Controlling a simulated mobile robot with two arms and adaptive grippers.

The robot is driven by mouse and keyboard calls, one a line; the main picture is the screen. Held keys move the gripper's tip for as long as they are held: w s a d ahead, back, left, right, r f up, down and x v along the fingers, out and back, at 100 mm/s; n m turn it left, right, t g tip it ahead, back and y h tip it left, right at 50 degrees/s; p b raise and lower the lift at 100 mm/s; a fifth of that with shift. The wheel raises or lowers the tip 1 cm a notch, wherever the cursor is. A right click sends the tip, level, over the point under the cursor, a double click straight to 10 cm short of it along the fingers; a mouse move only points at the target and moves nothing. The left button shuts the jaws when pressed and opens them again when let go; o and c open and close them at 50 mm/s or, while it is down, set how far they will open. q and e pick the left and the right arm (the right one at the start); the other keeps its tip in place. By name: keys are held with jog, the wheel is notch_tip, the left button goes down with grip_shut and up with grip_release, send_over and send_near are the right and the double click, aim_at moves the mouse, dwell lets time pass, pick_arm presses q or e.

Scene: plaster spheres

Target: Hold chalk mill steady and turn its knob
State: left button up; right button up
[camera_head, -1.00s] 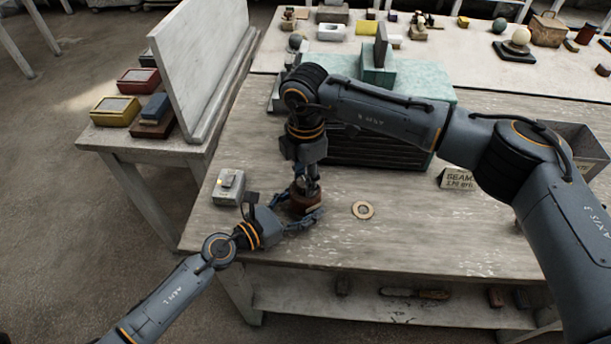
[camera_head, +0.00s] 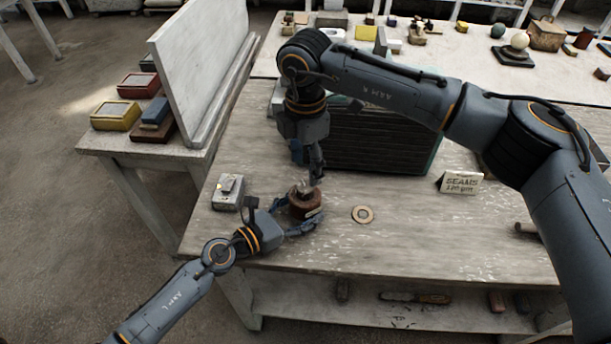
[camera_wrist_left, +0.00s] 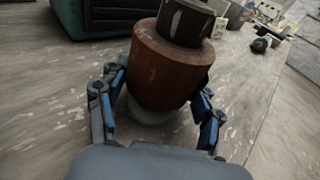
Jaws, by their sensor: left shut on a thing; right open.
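The chalk mill (camera_head: 304,204) is a brown round body with a small greyish knob (camera_head: 304,188) on top. It stands upright on the wooden table. My left gripper (camera_head: 304,222) is shut on the mill's body from the lower left. In the left wrist view the brown mill (camera_wrist_left: 168,68) stands between the two blue-grey fingers, with its dark upper part (camera_wrist_left: 186,20) cut by the top edge. My right gripper (camera_head: 317,178) is open just above and slightly right of the knob, pointing down. Its fingertips are small in the picture, and it looks clear of the knob.
A flat ring (camera_head: 362,208) lies right of the mill. A small grey box (camera_head: 228,187) sits left of it. A dark ribbed crate (camera_head: 380,140) stands behind, with a lettered sign (camera_head: 459,182) to its right. The front right of the table is mostly clear.

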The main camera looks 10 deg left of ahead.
aim_at(306, 186)
notch_tip(306, 186, up, 6)
jog(key=shift+f, duration=0.1)
dwell(0.4)
pick_arm(q)
jog(key=o, duration=1.2)
jog(key=shift+o, duration=0.2)
jog(key=shift+o, duration=0.8)
jog(key=shift+v, duration=3.5)
